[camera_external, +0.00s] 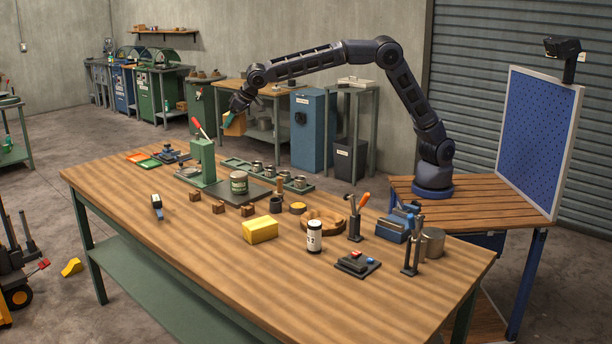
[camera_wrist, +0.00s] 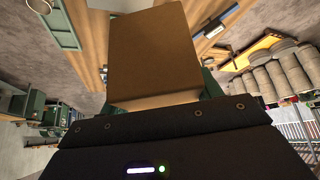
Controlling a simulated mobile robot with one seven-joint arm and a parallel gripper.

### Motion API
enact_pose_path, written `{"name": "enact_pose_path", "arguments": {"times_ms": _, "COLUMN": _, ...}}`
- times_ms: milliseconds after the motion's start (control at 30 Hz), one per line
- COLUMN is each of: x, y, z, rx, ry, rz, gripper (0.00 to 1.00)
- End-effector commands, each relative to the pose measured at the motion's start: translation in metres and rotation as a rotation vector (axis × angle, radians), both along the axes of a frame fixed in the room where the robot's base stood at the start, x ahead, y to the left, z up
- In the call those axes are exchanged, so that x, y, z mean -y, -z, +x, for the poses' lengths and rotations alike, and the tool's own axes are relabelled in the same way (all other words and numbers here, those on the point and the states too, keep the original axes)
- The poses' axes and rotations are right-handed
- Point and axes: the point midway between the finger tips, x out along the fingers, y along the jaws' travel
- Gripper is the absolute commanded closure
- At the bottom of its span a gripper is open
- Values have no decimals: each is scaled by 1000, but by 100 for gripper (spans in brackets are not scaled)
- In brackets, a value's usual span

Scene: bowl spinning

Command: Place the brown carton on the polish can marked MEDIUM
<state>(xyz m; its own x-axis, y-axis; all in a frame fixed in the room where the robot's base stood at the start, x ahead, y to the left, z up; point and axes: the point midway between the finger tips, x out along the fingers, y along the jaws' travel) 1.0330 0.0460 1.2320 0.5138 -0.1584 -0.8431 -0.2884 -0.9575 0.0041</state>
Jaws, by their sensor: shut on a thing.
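My gripper (camera_external: 237,112) is raised above the far side of the workbench. It is shut on the brown carton (camera_external: 233,126), which hangs clear of the table. In the wrist view the carton (camera_wrist: 152,55) fills the upper middle between the green fingers and hides what lies behind it. A green can with a pale label (camera_external: 239,183) stands on a dark plate, below the carton in the picture. A white can with a dark lid (camera_external: 314,237) stands nearer the front. Smaller cans sit in a green tray (camera_external: 263,173). I cannot read MEDIUM on any can.
A green press with a red lever (camera_external: 203,158) rises close to the green can. A yellow box (camera_external: 260,230), several small wooden blocks and a tool stand (camera_external: 355,222) are on the bench (camera_external: 180,250). The front left of the bench is mostly clear.

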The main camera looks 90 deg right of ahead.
Motion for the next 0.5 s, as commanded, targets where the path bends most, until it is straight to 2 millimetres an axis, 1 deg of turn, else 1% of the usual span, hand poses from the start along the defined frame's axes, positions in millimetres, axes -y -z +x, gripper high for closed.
{"name": "enact_pose_path", "arguments": {"times_ms": 33, "x": 17, "y": -3, "z": 1, "rx": 2, "ry": 26, "rz": 0, "gripper": 64}}
{"name": "enact_pose_path", "arguments": {"times_ms": 100, "x": 33, "y": -5, "z": 2, "rx": 3, "ry": 52, "rz": 0, "gripper": 64}}
{"name": "enact_pose_path", "arguments": {"times_ms": 200, "x": 49, "y": -8, "z": 3, "rx": 5, "ry": 79, "rz": 1, "gripper": 64}}
{"name": "enact_pose_path", "arguments": {"times_ms": 267, "x": 54, "y": -7, "z": 3, "rx": 5, "ry": 87, "rz": 1, "gripper": 64}}
{"name": "enact_pose_path", "arguments": {"times_ms": 367, "x": 57, "y": 1, "z": 3, "rx": 3, "ry": 94, "rz": 1, "gripper": 64}}
{"name": "enact_pose_path", "arguments": {"times_ms": 500, "x": 57, "y": 28, "z": 2, "rx": 0, "ry": 93, "rz": 0, "gripper": 64}}
